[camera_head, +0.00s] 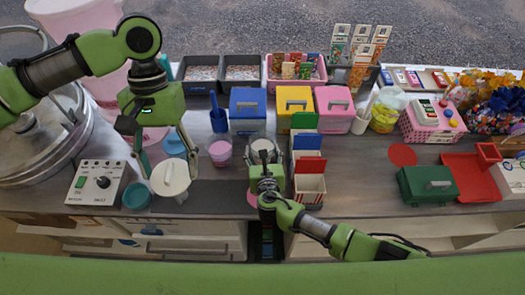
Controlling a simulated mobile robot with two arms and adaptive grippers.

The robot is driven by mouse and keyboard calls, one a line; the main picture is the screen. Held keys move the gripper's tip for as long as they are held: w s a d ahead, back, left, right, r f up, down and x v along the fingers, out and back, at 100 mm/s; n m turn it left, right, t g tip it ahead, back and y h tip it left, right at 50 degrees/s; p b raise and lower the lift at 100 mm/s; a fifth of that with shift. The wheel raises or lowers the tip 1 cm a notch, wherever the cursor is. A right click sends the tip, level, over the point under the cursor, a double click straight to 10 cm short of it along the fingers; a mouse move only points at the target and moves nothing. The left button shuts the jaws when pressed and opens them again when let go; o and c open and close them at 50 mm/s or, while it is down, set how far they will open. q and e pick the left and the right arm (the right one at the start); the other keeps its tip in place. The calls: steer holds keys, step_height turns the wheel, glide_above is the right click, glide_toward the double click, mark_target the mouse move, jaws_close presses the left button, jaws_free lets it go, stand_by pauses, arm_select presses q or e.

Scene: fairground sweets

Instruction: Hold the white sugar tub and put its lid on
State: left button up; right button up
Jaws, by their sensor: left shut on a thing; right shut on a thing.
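The white lid (170,181), round with a raised grip, is in my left gripper (167,166), which is shut on it near the counter's front edge. The white sugar tub (263,146) is to its right, upright and open at the top. My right gripper (264,170) is shut on the tub from the front and hides much of its lower side. I cannot tell exactly how high the lid is above the counter.
A teal tub (137,195) and control box (97,182) stand left of the lid. A pink cup (220,152) stands between lid and tub, further back. A striped box (309,185) with coloured dividers is close right of my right gripper. Blue (248,122) and yellow (294,101) boxes stand behind.

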arm_select(q)
steer(key=shift+w, duration=0.1)
steer(key=w+d+f+n+t+h, duration=0.2)
steer(key=w+d+n+h, duration=0.2)
steer(key=w+d+n, duration=1.05)
steer(key=shift+w+d+f+n+t, duration=0.75)
steer(key=shift+w+f+n, duration=0.7)
steer(key=shift+f, duration=1.25)
steer(key=shift+w+d+f+n+t, duration=0.5)
steer(key=shift+w+f+n+t, duration=0.4)
steer(key=shift+f+n, duration=1.5)
steer(key=shift+w+d+f+n+t, duration=0.65)
steer(key=shift+w+f+n+t, duration=0.55)
steer(key=shift+f, duration=1.8)
steer(key=shift+s+f+g, duration=0.15)
steer(key=shift+g, duration=0.1)
